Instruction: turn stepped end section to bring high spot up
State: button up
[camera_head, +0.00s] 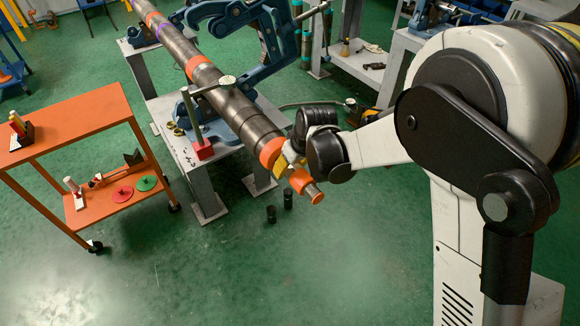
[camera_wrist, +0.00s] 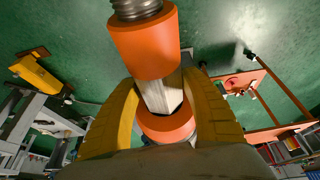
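A long dark pipe (camera_head: 238,106) with orange and purple bands slopes down to the right, held in a blue vise on a grey stand. Its stepped end section (camera_head: 308,187) narrows to a thin tip with orange bands. In the wrist view the stepped end section (camera_wrist: 158,50) shows an orange collar, a grey flat-sided part and a threaded tip. The yellow fingers of my gripper (camera_wrist: 160,88) lie on both sides of the grey part, very near it. Firm contact is not clear. My gripper (camera_head: 289,164) is at the pipe's near end. No high-spot mark is readable.
A red-based gauge stand (camera_head: 203,149) stands by the pipe, its arm reaching over it. An orange cart (camera_head: 84,118) with tools is at the left. Two black cylinders (camera_head: 288,199) are below the pipe end.

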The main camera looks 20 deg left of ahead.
jog(key=c, duration=0.6)
jog(key=shift+o, duration=0.2)
jog(key=shift+y, duration=0.3)
jog(key=shift+w+d+f+m+g+y+b, duration=0.15)
jog(key=shift+m+g+y+b, duration=0.35)
jog(key=shift+g+y, duration=0.55)
jog(key=shift+g+y+b, duration=0.65)
jog(key=shift+g+b, duration=0.15)
jog(key=shift+g, duration=0.25)
jog(key=g+y+b, duration=0.1)
jog(key=m+g+y+b, duration=0.1)
jog(key=y+b, duration=0.1)
jog(key=g+y+b, duration=0.1)
jog(key=g, duration=0.1)
jog(key=shift+w+f+m+y, duration=0.1)
jog(key=shift+f+m+y, duration=0.2)
jog(key=shift+m, duration=0.1)
jog(key=m+g+y+b, duration=0.1)
jog(key=g+y, duration=0.1)
jog(key=y, duration=0.2)
jog(key=shift+m+g+b, duration=0.4)
jog(key=m+g+y, duration=0.1)
jog(key=m+y, duration=0.2)
jog(key=y, duration=0.2)
jog(key=shift+y, duration=0.3)
